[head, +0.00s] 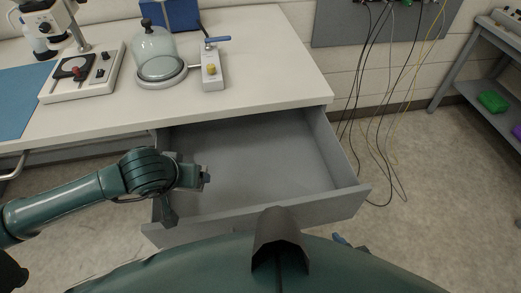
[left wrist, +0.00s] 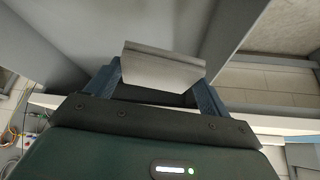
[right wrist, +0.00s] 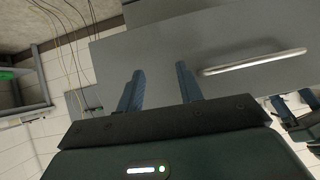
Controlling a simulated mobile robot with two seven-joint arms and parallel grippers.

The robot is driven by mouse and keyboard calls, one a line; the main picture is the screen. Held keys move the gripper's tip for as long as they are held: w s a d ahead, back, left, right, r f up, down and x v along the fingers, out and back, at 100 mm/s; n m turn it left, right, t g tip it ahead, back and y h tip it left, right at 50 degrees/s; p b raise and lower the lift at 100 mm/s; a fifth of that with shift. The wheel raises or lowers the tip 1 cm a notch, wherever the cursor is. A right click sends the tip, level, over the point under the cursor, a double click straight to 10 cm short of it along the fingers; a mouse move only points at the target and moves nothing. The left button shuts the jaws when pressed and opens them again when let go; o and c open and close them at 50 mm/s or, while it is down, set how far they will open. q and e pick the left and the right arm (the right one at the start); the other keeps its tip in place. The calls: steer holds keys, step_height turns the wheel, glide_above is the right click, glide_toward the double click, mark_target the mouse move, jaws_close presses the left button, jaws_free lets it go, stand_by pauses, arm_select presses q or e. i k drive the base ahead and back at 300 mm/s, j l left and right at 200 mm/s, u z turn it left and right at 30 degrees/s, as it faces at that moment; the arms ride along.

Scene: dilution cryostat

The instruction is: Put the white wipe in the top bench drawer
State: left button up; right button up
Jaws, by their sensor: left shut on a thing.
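The top bench drawer (head: 255,165) is pulled well out, and the part of its grey inside that I can see is empty. My left gripper (head: 205,178) is over the left part of the open drawer. In the left wrist view, its two fingers are shut on a pale, flat-faced piece, which appears to be the white wipe (left wrist: 163,68). In the head view the gripper mostly hides it. My right gripper (right wrist: 160,82) is open and empty in the right wrist view, near a grey front with a pale bar handle (right wrist: 255,62).
The white benchtop (head: 270,60) lies above the drawer. It carries a glass bell jar (head: 155,55), a small device with a blue lever (head: 212,70), a blue box (head: 170,14) and a microscope (head: 75,65). Cables (head: 385,100) hang on the wall at right.

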mark_target(249, 168)
steer(key=i+l, duration=0.1)
steer(key=l, duration=0.7)
steer(key=i+l, duration=0.15)
steer(key=l, duration=0.3)
